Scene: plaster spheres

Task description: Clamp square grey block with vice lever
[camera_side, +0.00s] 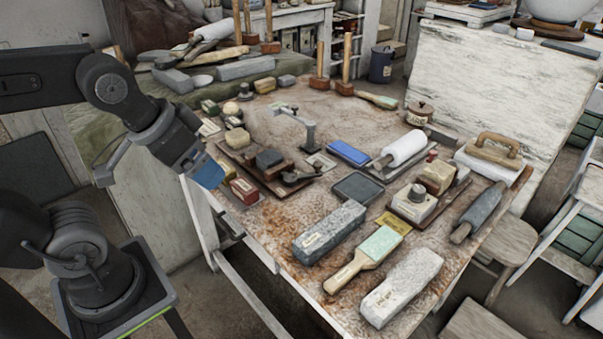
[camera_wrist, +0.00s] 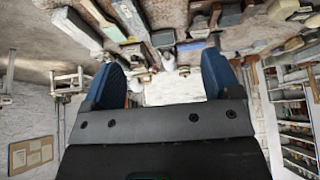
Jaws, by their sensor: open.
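In the side view a square dark grey block (camera_side: 268,159) sits on a brown wooden vice base (camera_side: 233,155) at the left of the table. A dark lever part (camera_side: 297,177) lies at the base's front right end. Whether the vice jaws touch the block is too small to tell. My gripper (camera_side: 209,174), with blue fingers, hangs at the table's left edge, left of the vice and apart from it. In the wrist view my gripper (camera_wrist: 159,78) has its two blue fingers wide apart, with nothing held between them. The block cannot be made out there.
A red-brown box (camera_side: 245,191) lies between my gripper and the vice's front. A grey metal stand (camera_side: 305,132) rises behind the vice. A blue block (camera_side: 348,152), a dark tray (camera_side: 358,187) and a speckled stone bar (camera_side: 329,232) lie to the right. The rusty front left tabletop is clear.

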